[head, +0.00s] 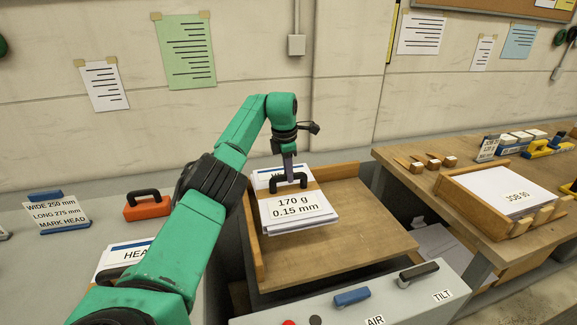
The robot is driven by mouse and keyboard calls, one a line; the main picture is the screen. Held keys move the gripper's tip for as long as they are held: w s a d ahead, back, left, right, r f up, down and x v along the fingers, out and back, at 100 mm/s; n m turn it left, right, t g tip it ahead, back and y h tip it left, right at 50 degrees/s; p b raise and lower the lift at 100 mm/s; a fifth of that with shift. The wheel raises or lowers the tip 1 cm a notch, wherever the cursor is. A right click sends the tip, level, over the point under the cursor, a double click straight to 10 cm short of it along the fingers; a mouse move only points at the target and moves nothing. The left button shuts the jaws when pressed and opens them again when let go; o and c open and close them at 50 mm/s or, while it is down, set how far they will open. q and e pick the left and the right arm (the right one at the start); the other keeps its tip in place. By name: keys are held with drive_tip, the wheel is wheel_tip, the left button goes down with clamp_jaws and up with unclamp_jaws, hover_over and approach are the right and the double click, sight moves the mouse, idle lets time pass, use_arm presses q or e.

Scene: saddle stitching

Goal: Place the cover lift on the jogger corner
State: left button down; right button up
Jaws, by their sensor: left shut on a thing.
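My left gripper (289,174) reaches down from above and is shut on the black handle (289,183) of a paper lift. The lift (299,207) is a white stack with a brown band, a blue stripe at its back and a label reading "170 g 0.15 mm". It is over the back left of the wooden jogger table (355,250), near the corner between its left wall (253,238) and back wall (338,170). I cannot tell whether it rests on the board or touches the walls. My right gripper is not in view.
A grey panel (380,312) with a blue AIR lever (352,296) and a black TILT lever (418,272) stands in front. An orange block with a black handle (147,206) is at left. A wooden tray of "JOB 90" sheets (510,190) is at right. The jogger's right side is bare.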

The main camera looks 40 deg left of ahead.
sight(288, 191)
use_arm(q)
wheel_tip(288, 191, down, 4)
drive_tip(key=shift+a+r+p, duration=0.1)
drive_tip(key=shift+r+p, duration=0.1)
drive_tip(key=shift+p, duration=0.1)
drive_tip(key=shift+s+f, duration=0.1)
drive_tip(key=shift+f, duration=0.6)
wheel_tip(288, 191, down, 3)
drive_tip(key=shift+f+p, duration=0.2)
drive_tip(key=shift+p, duration=0.2)
drive_tip(key=c, duration=0.7)
unclamp_jaws()
drive_tip(key=shift+f, duration=0.1)
drive_tip(key=shift+o, duration=0.2)
drive_tip(key=shift+s+d, duration=0.15)
drive_tip(key=shift+d, duration=0.1)
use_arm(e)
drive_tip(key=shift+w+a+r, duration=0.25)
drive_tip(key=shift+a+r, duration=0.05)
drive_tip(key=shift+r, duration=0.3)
use_arm(q)
drive_tip(key=shift+a+r, duration=0.1)
drive_tip(key=shift+r, duration=0.35)
wheel_tip(288, 191, up, 11)
drive_tip(key=s+b, duration=0.2)
drive_tip(key=shift+d, duration=0.3)
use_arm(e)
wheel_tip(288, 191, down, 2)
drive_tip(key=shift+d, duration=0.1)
